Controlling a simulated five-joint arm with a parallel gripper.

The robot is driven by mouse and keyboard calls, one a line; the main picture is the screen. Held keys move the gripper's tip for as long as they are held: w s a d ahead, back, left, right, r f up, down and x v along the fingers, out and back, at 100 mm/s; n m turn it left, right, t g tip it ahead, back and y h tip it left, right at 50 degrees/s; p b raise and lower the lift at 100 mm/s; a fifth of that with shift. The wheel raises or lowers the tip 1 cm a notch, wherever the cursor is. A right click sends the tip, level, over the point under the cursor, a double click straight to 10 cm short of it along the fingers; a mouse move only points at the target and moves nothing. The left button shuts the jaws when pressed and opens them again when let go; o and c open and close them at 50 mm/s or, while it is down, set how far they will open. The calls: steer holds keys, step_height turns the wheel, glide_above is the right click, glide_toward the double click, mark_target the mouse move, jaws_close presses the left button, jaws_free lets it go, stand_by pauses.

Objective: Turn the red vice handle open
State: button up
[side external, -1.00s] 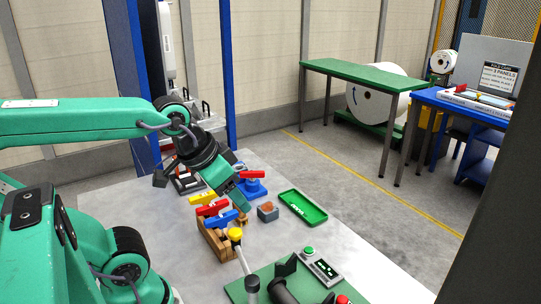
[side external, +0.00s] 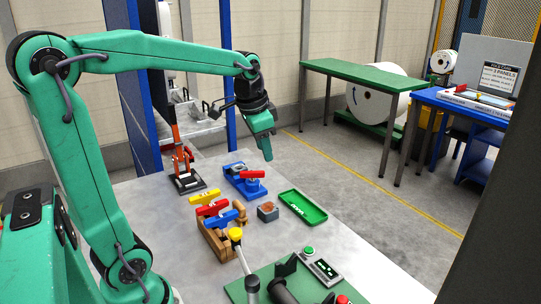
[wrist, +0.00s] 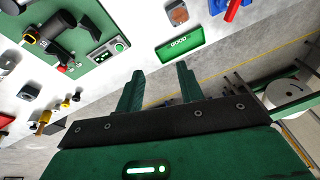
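The blue vice (side external: 238,184) stands on the grey table near its far edge. Its red handle (side external: 253,174) lies roughly level across the top. In the wrist view the red handle (wrist: 232,11) and part of the vice (wrist: 216,6) show at the top edge, cut off by the frame. My gripper (side external: 267,157) is raised above and a little right of the vice, pointing down, clear of the handle. In the wrist view its two green fingers (wrist: 159,74) stand apart with nothing between them.
A green tray (side external: 303,207) and a small block (side external: 268,211) lie near the vice. A wooden rack (side external: 216,238) holds yellow, red and blue-handled tools. A toggle clamp (side external: 186,181) stands left of the vice. A green board (side external: 275,272) with a button box is at the front.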

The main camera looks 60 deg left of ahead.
steer(key=w+a+f+m+g, duration=0.1)
steer(key=w+a+f, duration=0.15)
steer(key=a, duration=0.25)
steer(key=w+a+f+m+g, duration=0.1)
steer(key=w+a+f, duration=0.1)
steer(key=w+a, duration=0.3)
steer(key=m+g, duration=0.1)
glide_toward(252, 176)
steer(key=shift+w+a+h, duration=0.4)
steer(key=shift+a, duration=0.2)
steer(key=shift+f, duration=3.9)
jaws_close()
